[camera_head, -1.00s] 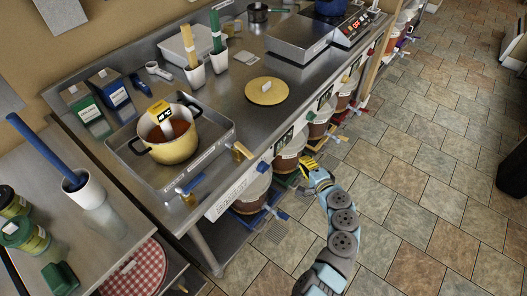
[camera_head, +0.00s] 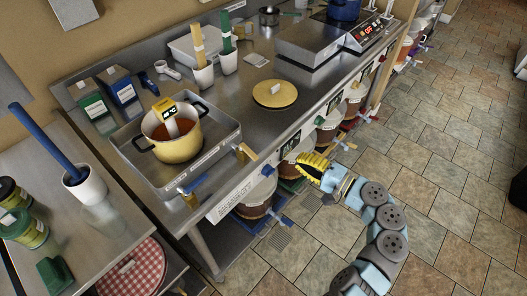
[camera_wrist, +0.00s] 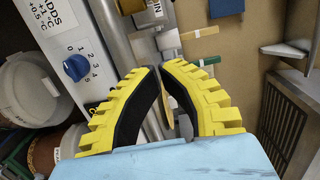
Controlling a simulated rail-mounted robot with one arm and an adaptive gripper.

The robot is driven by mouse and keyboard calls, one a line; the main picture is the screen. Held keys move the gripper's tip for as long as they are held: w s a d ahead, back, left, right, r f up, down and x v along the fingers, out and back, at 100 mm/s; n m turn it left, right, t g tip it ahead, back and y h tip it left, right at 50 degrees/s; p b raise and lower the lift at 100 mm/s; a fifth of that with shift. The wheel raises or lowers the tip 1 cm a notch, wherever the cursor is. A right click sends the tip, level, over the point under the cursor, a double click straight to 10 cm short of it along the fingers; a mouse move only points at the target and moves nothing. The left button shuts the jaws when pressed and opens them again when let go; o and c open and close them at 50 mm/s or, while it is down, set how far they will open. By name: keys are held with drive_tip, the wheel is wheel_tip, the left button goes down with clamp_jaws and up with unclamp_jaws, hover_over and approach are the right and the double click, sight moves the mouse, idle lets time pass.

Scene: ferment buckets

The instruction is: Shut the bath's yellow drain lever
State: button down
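The bath (camera_head: 122,143) is a steel tray on the counter with a yellow two-handled pot in it. The yellow drain lever (camera_head: 246,152) sticks out at the bath's front right corner. A blue lever (camera_head: 195,183) is at its front left corner. My gripper (camera_head: 303,162) is in front of the counter, right of the yellow lever and apart from it. In the wrist view my gripper (camera_wrist: 161,68) has its yellow ribbed fingers with tips close together and nothing visible held.
Several buckets stand under the counter, one at its left end (camera_head: 257,192). A blue knob (camera_wrist: 76,67) on a numbered panel is near my fingers in the wrist view. A round yellow lid (camera_head: 275,94) lies on the counter.

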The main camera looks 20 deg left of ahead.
sight(248, 152)
drive_tip(key=shift+s+a+p, duration=0.2)
drive_tip(key=shift+a+p, duration=0.7)
drive_tip(key=shift+a, duration=2)
drive_tip(key=shift+s+a+p, duration=0.15)
drive_tip(key=shift+a+p, duration=0.75)
drive_tip(key=shift+a, duration=2)
